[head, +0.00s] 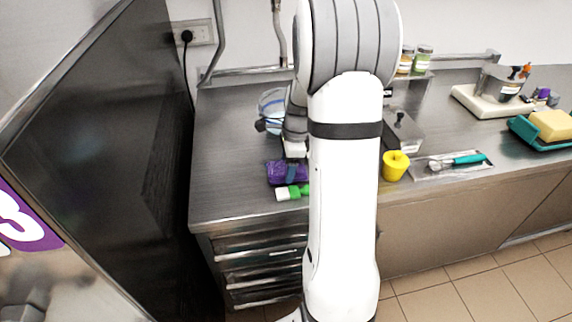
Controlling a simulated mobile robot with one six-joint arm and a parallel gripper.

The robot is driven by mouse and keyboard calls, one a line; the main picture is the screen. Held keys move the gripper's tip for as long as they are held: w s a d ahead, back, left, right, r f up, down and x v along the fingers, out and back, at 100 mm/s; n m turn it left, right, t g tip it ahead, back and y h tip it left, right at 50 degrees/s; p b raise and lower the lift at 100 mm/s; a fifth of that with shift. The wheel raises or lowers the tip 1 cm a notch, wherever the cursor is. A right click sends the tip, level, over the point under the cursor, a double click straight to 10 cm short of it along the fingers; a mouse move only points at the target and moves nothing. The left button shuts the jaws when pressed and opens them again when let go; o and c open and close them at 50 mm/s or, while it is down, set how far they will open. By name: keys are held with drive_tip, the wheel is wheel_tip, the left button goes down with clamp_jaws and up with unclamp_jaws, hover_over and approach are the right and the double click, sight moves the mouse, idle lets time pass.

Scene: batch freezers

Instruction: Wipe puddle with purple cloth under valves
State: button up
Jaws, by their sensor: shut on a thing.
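The purple cloth (276,173) lies bunched near the front left of the steel counter. My gripper (291,173) points down at the cloth from above and is shut on it; my arm covers much of the view, and the fingertips are small and hard to make out. I cannot make out a puddle or the valves in this view; part of the counter is hidden behind my arm.
A green and white object (293,192) lies just in front of the cloth. A clear bluish bowl (270,100) is behind my wrist. Right of my arm are a yellow cup (395,166), a tray (449,166) and a yellow sponge (551,125). A dark panel (110,150) stands left.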

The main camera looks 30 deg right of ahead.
drive_tip(key=shift+f+b, duration=0.3)
drive_tip(key=shift+f, duration=0.25)
drive_tip(key=shift+w, duration=0.1)
